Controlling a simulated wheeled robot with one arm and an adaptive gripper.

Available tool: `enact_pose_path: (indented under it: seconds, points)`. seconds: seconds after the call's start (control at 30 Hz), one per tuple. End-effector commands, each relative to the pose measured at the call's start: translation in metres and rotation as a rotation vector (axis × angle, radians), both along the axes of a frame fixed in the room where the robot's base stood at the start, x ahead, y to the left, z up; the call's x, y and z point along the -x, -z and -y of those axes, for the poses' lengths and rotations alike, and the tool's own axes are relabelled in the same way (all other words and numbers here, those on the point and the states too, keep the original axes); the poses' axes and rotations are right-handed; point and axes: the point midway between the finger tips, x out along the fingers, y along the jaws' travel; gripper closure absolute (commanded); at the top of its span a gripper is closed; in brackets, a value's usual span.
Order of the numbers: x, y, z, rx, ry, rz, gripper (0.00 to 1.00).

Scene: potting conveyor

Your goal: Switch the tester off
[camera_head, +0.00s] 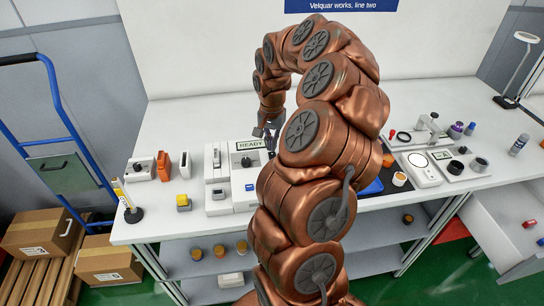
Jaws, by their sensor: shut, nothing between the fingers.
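A white device, which looks like the tester (243,200), stands on the bench left of my arm. Its small display (250,144) reads READY. A dark round knob (246,161) is on the panel below the display, and a small blue part (249,187) sits lower on the front. I cannot make out any switch's position. My gripper (271,143) is shut and empty, at the right edge of the display. My arm hides the device's right side, and I cannot tell whether the fingers touch it.
A white unit (215,163) stands close left of the tester. Right of my arm are a white scale-like device (424,170) and small jars. My arm covers the bench's middle.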

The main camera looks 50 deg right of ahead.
Motion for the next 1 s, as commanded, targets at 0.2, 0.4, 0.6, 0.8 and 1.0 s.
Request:
enact_pose_path:
  seconds: [0.2,0.4,0.6,0.8,1.0]
  points:
    - [0.0,0.003,0.0,0.0,0.0,0.0,1.0]
    - [0.0,0.006,0.0,0.0,0.0,0.0,1.0]
    - [0.0,0.008,0.0,0.0,0.0,0.0,1.0]
    - [0.0,0.011,0.0,0.0,0.0,0.0,1.0]
    - [0.0,0.013,0.0,0.0,0.0,0.0,1.0]
